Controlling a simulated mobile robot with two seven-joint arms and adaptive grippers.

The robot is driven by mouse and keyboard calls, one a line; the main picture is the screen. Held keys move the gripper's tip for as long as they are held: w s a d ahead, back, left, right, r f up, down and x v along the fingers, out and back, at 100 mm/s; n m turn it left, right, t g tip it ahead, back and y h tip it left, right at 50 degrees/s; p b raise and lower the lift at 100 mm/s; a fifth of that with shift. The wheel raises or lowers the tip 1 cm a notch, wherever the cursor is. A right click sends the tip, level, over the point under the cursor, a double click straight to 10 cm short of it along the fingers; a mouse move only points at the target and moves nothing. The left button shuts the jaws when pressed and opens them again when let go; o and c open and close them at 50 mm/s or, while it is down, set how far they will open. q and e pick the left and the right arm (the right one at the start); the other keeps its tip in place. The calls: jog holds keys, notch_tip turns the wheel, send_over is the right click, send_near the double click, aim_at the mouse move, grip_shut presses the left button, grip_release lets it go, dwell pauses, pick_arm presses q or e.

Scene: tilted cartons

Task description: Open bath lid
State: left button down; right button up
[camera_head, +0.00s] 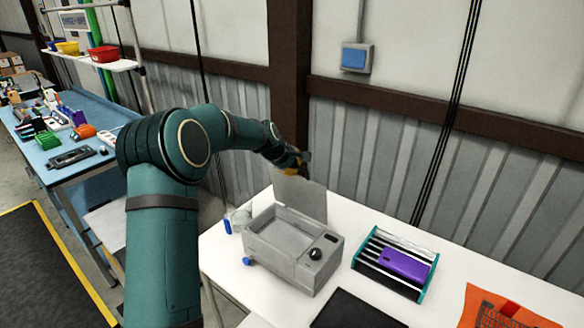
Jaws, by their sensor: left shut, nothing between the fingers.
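The bath (288,250) is a grey box with an open basin and a black knob on its front. It stands on the white table. Its lid (299,196) is a flat grey panel standing upright at the back edge of the basin, so the basin is uncovered. My right gripper is not in view.
A rack (386,254) with a purple object (404,264) stands right of the bath. A black mat (357,310) and an orange sheet (505,310) lie in front and to the right. A beaker (241,221) stands left of the bath. A corrugated wall is behind.

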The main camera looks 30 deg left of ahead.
pick_arm(q)
jog(key=shift+w+a+r, duration=0.1)
jog(key=shift+w+r, duration=0.25)
jog(key=shift+r, duration=0.1)
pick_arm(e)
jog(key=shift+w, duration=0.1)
pick_arm(q)
jog(key=c, duration=1.3)
grip_release()
jog(key=shift+o, duration=1.3)
jog(key=shift+s, duration=0.25)
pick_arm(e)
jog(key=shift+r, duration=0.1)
pick_arm(q)
jog(key=shift+f, duration=0.1)
jog(key=shift+w, duration=0.1)
jog(key=v, duration=1.2)
